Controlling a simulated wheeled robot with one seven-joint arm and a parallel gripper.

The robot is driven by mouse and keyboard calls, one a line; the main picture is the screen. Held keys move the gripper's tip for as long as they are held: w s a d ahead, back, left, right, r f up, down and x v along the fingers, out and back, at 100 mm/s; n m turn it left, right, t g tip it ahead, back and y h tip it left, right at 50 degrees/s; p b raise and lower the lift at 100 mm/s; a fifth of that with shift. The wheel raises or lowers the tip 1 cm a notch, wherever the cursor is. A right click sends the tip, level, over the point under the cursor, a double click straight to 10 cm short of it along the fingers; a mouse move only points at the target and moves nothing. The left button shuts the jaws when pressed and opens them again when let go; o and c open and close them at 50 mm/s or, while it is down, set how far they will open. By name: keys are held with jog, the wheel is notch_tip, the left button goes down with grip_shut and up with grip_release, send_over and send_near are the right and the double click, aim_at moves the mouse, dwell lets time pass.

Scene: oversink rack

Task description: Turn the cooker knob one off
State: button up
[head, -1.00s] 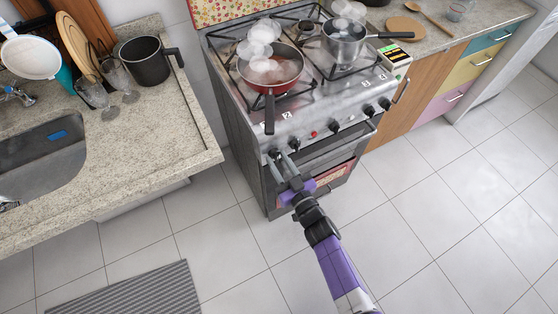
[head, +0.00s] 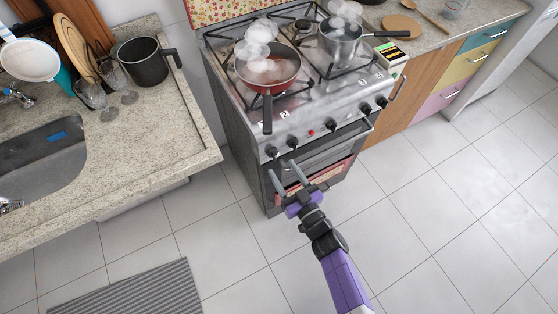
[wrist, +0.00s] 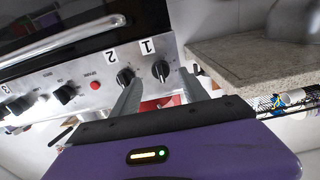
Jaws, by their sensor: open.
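The cooker (head: 250,140) has a row of black knobs on its front panel. Knob one (wrist: 160,70) has the label 1 beside it in the wrist view; it is the leftmost knob (head: 271,151) in the head view. Knob two (wrist: 125,77) is next to it. My gripper (head: 281,168) is open and empty, in front of and slightly below the left end of the panel. In the wrist view its fingers (wrist: 160,76) straddle knob one's position, with a gap in depth. I cannot tell the knob's exact setting.
A steaming red pan (head: 268,88) and a steaming pot (head: 343,47) stand on the hob; the pan's handle points over the front edge. A red button (wrist: 95,85) sits among the knobs. The stone counter (head: 190,150) edge is left of the cooker.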

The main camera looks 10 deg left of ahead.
jog(key=v, duration=0.3)
jog(key=shift+s, duration=0.1)
dwell(0.5)
